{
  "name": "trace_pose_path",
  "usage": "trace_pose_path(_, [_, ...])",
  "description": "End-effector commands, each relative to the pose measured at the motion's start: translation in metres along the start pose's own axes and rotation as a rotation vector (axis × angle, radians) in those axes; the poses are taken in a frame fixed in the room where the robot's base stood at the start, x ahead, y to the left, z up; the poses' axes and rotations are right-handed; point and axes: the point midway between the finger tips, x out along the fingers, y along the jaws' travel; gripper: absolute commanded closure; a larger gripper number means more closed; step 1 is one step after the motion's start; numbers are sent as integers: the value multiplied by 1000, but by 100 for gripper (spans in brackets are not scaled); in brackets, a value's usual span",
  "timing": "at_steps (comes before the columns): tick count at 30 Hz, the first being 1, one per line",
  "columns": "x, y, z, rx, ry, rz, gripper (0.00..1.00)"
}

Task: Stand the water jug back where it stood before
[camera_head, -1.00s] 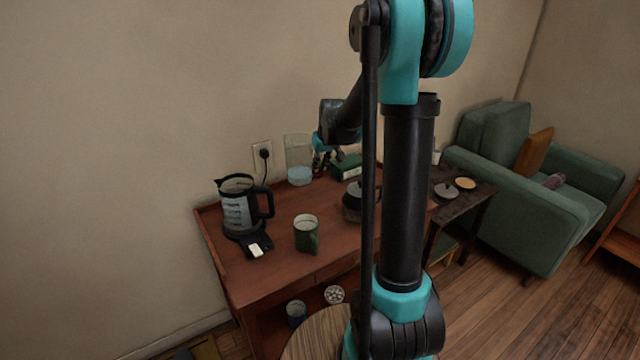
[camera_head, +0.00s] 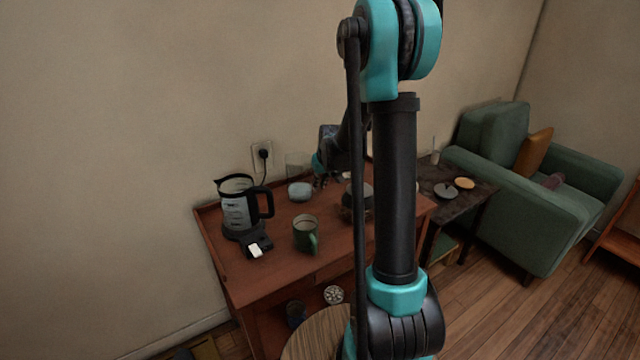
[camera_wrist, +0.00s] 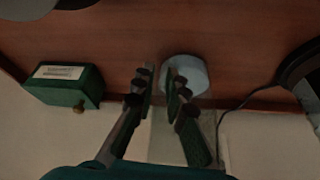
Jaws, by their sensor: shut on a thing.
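The water jug is clear glass with pale bluish water (camera_head: 300,191) low in it. It is over the back of the wooden cabinet top (camera_head: 275,240), behind the green mug. My gripper (camera_head: 322,181) is at its right side, shut on it. In the wrist view the two fingers (camera_wrist: 162,78) are close together, with the jug's pale water (camera_wrist: 190,72) just beyond them. The clear wall is faint, and I cannot tell which part is gripped or whether its base touches the wood.
A black kettle (camera_head: 238,213) stands left, its cord running to a wall socket. A green mug (camera_head: 306,236) is in front. A dark round pot (camera_head: 355,197) is to the right, partly behind my arm. A green box (camera_wrist: 62,88) lies near the back edge.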

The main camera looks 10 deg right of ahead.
Motion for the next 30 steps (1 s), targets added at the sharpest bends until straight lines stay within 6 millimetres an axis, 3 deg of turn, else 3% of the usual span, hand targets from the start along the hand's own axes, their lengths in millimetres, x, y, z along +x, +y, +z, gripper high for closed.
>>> trace_pose_path(1, [1,0,0,0,0,0,86])
trace_pose_path(6, [1,0,0,0,0,0,67])
trace_pose_path(17, [-3,0,-1,0,0,0,67])
trace_pose_path(23, [-24,0,0,0,0,0,67])
trace_pose_path(30, [-64,0,0,1,0,0,67])
